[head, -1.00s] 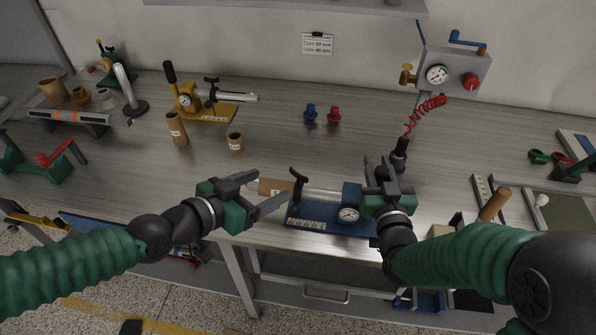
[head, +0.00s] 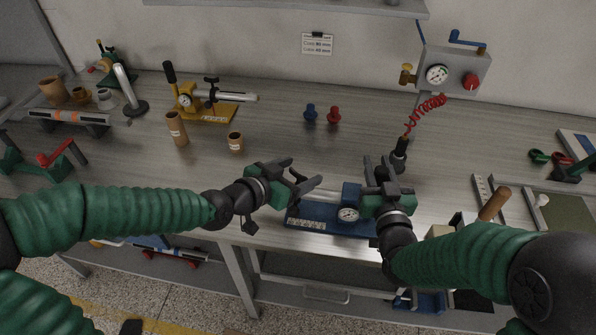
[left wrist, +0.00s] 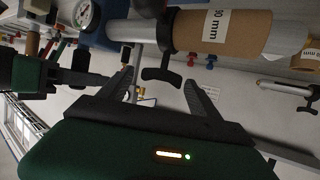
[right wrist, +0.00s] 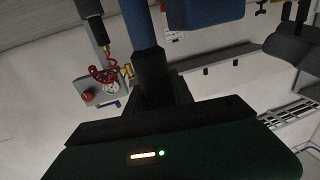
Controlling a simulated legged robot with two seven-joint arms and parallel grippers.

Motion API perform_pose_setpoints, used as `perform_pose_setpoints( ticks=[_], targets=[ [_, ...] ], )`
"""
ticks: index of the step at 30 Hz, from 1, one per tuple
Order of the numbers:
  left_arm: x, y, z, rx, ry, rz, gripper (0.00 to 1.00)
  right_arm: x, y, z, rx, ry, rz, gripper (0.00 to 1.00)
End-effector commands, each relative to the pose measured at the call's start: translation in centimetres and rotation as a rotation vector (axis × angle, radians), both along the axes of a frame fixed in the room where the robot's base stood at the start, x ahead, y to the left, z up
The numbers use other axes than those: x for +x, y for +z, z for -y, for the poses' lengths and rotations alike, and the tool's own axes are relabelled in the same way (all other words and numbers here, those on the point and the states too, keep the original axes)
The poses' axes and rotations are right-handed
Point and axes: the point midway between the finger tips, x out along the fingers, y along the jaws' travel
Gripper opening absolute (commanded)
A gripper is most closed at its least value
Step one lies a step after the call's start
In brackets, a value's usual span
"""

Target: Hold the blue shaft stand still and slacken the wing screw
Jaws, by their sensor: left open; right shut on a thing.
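The blue shaft stand (head: 318,216) lies near the table's front edge, with a gauge (head: 348,214) on its blue block. The left wrist view shows its metal shaft (left wrist: 138,31), a brown sleeve (left wrist: 222,35) and a black collar with the T-shaped wing screw (left wrist: 161,74). My left gripper (head: 304,172) is open, its fingers on either side of the wing screw's handle with gaps showing. It hides the screw in the head view.
A black hose fitting (head: 400,150) with a red coil stands just behind my right gripper. Brown sleeves (head: 235,142) and a yellow stand (head: 205,112) are at the back left. Blue and red knobs (head: 322,114) stand at the back. The middle of the table is clear.

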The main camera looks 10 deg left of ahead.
Motion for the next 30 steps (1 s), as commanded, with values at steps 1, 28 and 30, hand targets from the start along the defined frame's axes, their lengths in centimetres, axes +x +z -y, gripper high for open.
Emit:
perform_pose_setpoints(
  ticks=[1,28,30],
  targets=[
    [0.04,-0.11,0.01,0.0,0.0,0.0,0.73,-0.17,-0.86,0.03,-0.003,0.001,-0.021,0.0],
    [-0.1,-0.27,0.33,0.009,0.066,-0.005,0.1,-0.17,-0.85,0.04,-0.003,0.0,-0.021,0.0],
    [-0.16,-0.34,0.42,0.011,0.12,-0.005,0.1,-0.19,-0.85,0.01,-0.004,0.001,-0.021,0.0]
  ],
)
